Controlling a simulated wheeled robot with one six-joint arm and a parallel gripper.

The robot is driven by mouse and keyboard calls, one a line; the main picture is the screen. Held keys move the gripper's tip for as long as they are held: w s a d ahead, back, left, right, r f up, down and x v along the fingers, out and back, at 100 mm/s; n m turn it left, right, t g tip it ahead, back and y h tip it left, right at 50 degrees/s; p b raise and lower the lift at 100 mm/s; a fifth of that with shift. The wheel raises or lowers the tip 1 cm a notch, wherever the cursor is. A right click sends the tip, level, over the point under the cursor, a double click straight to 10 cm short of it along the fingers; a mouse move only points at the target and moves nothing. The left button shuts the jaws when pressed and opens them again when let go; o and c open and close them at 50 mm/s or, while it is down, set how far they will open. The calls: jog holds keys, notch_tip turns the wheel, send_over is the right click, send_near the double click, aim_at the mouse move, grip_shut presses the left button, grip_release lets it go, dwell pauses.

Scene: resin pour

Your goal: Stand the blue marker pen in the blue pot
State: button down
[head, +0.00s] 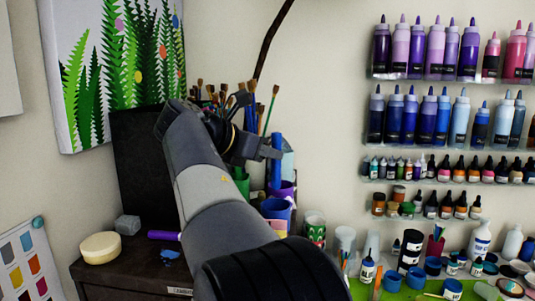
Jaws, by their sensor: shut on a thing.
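The blue marker pen (276,172) is upright in my gripper (268,150), in the middle of the head view. My gripper is shut on the pen's upper part. The blue pot (277,209) is just below the pen in the picture. The pen's lower end shows against a purple pot (288,189) behind, close above the blue pot's rim. I cannot tell its depth relative to the blue pot. My arm hides the blue pot's left surroundings.
A green pot (242,186) and several paint brushes (262,113) stand behind my gripper. A patterned cup (315,228) is to the right. A purple marker (164,236), a round cream-coloured lid (100,247) and a grey block (128,225) lie on the dark cabinet top at left.

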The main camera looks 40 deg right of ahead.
jog(key=shift+f+b, duration=1.25)
jog(key=shift+b, duration=0.1)
jog(key=shift+f+b, duration=0.95)
jog(key=shift+f, duration=1.95)
jog(key=c, duration=1.3)
grip_release()
jog(key=v, duration=1)
jog(key=shift+a+r, duration=0.2)
jog(key=shift+a, duration=0.15)
